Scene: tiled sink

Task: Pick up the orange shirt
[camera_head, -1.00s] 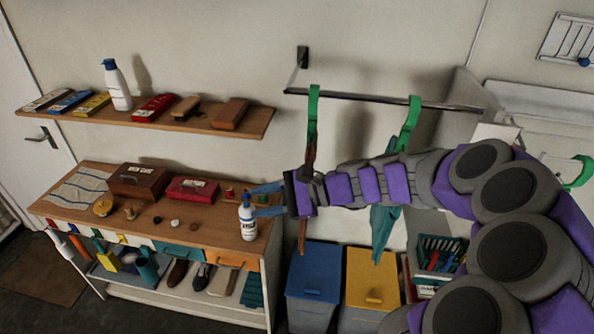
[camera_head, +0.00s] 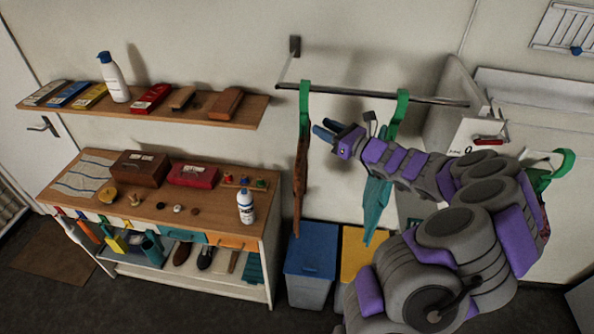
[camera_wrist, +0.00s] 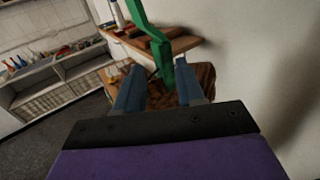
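The orange shirt (camera_head: 300,185) looks brownish-orange and hangs edge-on from a green hanger (camera_head: 304,106) on the wall rail. In the wrist view the shirt's patterned cloth (camera_wrist: 205,76) lies beyond my fingers. The green hanger (camera_wrist: 162,55) appears between the two blue fingers there. My gripper (camera_head: 324,131) is open, just right of the shirt's hanger and below the rail, pointing left. It also shows open in the wrist view (camera_wrist: 160,80). I cannot tell whether a finger touches the shirt or hanger.
A teal garment (camera_head: 376,205) hangs from a second green hanger (camera_head: 398,112) behind my arm. The metal rail (camera_head: 370,95) runs above my gripper. A wooden bench (camera_head: 150,205) with a white bottle (camera_head: 246,207) stands left. Blue (camera_head: 310,262) and yellow (camera_head: 352,248) bins stand below.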

